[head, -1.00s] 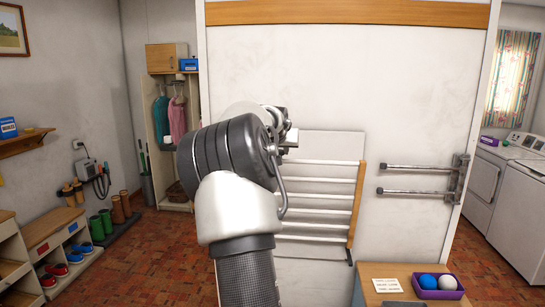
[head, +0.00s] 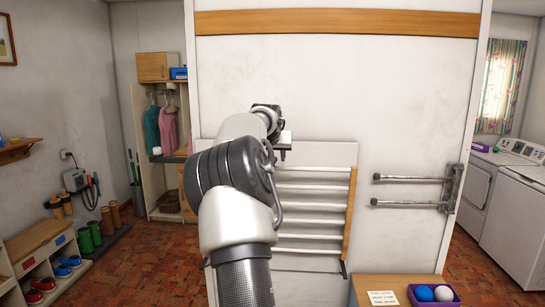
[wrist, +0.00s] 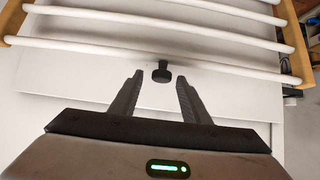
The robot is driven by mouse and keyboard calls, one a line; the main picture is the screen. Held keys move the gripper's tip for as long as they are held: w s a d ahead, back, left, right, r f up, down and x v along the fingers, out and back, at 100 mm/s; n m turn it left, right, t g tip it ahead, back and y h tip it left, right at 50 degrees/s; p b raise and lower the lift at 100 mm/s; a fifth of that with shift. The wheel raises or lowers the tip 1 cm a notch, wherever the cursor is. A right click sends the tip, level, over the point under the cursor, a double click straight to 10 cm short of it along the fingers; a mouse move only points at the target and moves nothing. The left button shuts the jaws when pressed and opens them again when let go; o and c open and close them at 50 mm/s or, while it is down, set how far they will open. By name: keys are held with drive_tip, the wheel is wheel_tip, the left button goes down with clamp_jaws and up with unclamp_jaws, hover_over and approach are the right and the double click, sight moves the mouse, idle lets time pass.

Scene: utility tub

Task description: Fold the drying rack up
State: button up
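The drying rack (head: 350,215) is on the white wall ahead in the head view, with white bars, wooden side rails and a pale panel behind; my arm hides its left part. The wrist view shows its white bars (wrist: 160,54) across the top, between wooden rails. A small black knob (wrist: 161,72) stands on the pale surface below the lowest visible bar there. My gripper (wrist: 158,80) is open and empty, its black fingertips on either side of the knob in the picture. I cannot tell whether they reach it in depth. The fingertips are not clear in the head view.
Two metal wall bars (head: 415,190) stick out right of the rack. Below them is a wooden cabinet (head: 370,283) with a purple box (head: 411,291) of balls. A shoe bench (head: 36,240) and boots stand left. Open tiled floor lies between.

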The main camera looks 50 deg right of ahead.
drive_tip(key=b+v, duration=0.3)
drive_tip(key=v, duration=1.4)
drive_tip(key=shift+a, duration=0.15)
drive_tip(key=shift+s+r, duration=0.1)
